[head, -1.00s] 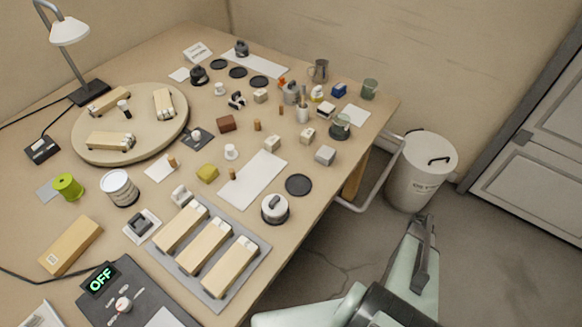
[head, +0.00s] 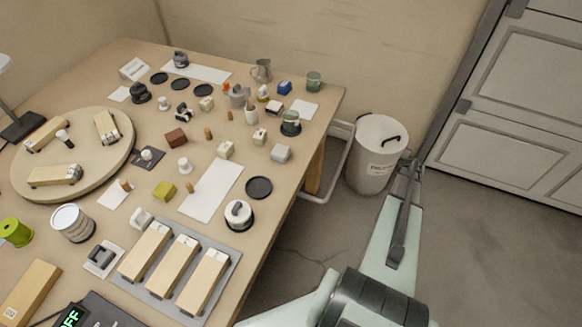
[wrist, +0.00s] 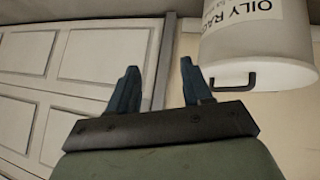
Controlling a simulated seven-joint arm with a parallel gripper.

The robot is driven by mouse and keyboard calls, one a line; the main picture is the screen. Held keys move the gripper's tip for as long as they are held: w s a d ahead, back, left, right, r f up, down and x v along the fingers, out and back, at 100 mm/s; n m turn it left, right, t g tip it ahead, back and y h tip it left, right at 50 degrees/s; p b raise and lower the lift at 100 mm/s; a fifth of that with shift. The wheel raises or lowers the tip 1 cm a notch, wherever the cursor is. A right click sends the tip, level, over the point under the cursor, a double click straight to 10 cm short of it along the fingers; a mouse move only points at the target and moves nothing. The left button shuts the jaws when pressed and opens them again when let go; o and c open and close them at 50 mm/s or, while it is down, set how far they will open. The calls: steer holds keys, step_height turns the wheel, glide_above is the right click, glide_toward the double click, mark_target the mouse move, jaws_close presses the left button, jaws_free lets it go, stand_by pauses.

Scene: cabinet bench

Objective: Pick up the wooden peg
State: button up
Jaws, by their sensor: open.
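Several small brown wooden pegs stand on the table in the head view. One peg (head: 189,187) is on a long white sheet (head: 213,192), one (head: 125,185) is on a small white card at the left, one (head: 208,133) stands near the brown block, and one (head: 230,115) is further back. I cannot tell which one the task means. My gripper (head: 412,166) is off the table's right side, in front of the white bin, far from the pegs. In the wrist view my gripper (wrist: 160,75) is open, with nothing between its two fingers.
The white bin (head: 376,158) labelled oily rags stands on the floor beside the table (head: 265,215). A grey tray (head: 232,262) with wooden blocks and a round board (head: 90,180) fill the near left. Blocks, black discs and cups crowd the table. A grey cabinet (head: 520,90) stands right.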

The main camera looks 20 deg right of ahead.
steer(key=w+a+r+t+h, duration=0.1)
steer(key=w+a+r, duration=0.4)
steer(key=w+r, duration=0.65)
steer(key=w+a+r+t+h, duration=0.1)
steer(key=w+a+r, duration=0.4)
steer(key=w+r, duration=0.7)
steer(key=w+a+r+m, duration=0.1)
steer(key=w+a+r, duration=0.3)
steer(key=a+r, duration=0.4)
steer(key=w+a+r+m, duration=0.1)
steer(key=w+a+r, duration=0.3)
steer(key=a+r, duration=0.4)
steer(key=n+g+y, duration=0.1)
steer(key=g+y, duration=0.4)
steer(key=y, duration=0.5)
glide_above(188, 184)
steer(key=f, duration=0.7)
steer(key=shift+s+d+f, duration=0.15)
steer(key=shift+s+f, duration=0.05)
steer(key=shift+w+a+f, duration=0.1)
steer(key=shift+f, duration=1.3)
steer(key=shift+w+a+f, duration=0.1)
steer(key=shift+f, duration=1.25)
